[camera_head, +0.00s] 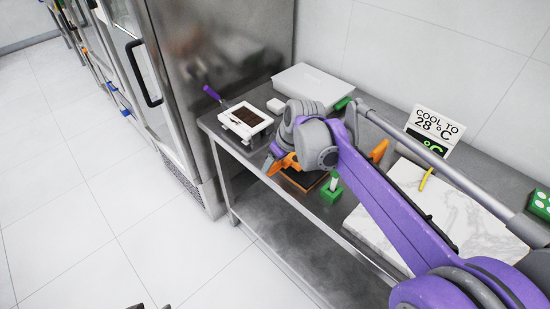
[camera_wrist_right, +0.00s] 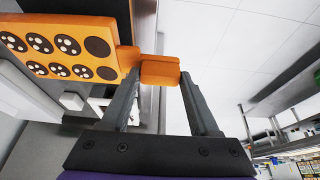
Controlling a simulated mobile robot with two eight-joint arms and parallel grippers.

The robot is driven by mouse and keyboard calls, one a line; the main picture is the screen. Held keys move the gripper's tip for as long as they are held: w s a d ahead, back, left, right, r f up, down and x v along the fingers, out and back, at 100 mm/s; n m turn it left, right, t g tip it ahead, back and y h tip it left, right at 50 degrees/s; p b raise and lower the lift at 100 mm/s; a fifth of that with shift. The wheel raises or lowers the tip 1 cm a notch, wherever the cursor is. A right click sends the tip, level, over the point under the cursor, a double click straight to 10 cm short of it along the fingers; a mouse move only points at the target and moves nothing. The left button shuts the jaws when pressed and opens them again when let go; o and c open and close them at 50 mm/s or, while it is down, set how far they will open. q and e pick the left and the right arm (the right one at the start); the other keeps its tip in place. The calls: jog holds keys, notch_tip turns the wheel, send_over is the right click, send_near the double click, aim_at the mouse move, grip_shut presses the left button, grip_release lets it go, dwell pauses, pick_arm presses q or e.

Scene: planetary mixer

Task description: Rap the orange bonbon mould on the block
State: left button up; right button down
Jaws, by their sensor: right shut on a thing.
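The orange bonbon mould (camera_head: 284,163) is partly hidden behind my right arm in the head view. In the right wrist view the mould (camera_wrist_right: 70,45) shows round cavities, several with dark filling and pale spots. My right gripper (camera_wrist_right: 160,75) is shut on the mould's orange tab. A dark, brown-edged block (camera_head: 303,181) lies on the steel table below the mould, partly covered by my arm. Whether mould and block touch, I cannot tell. Small dark tips at the bottom edge of the head view may be my left gripper (camera_head: 150,306); their state is unclear.
A white frame with a dark brown slab (camera_head: 245,118) stands at the table's left end, near a purple-handled tool (camera_head: 212,93). A green holder (camera_head: 332,190) stands right of the block. A pale marble slab (camera_head: 465,225) and a temperature sign (camera_head: 434,128) are further right.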

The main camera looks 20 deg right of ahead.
aim_at(276, 169)
jog(key=shift+f, duration=0.15)
notch_tip(276, 169, down, 4)
jog(key=shift+r+b, duration=0.15)
jog(key=shift+b, duration=0.95)
jog(key=shift+s+r, duration=0.1)
jog(key=shift+r, duration=0.1)
jog(key=shift+w+r+p, duration=0.2)
jog(key=shift+r+p, duration=0.25)
jog(key=shift+p, duration=0.1)
jog(key=shift+r+p, duration=0.85)
jog(key=shift+r, duration=0.25)
jog(key=shift+w, duration=0.1)
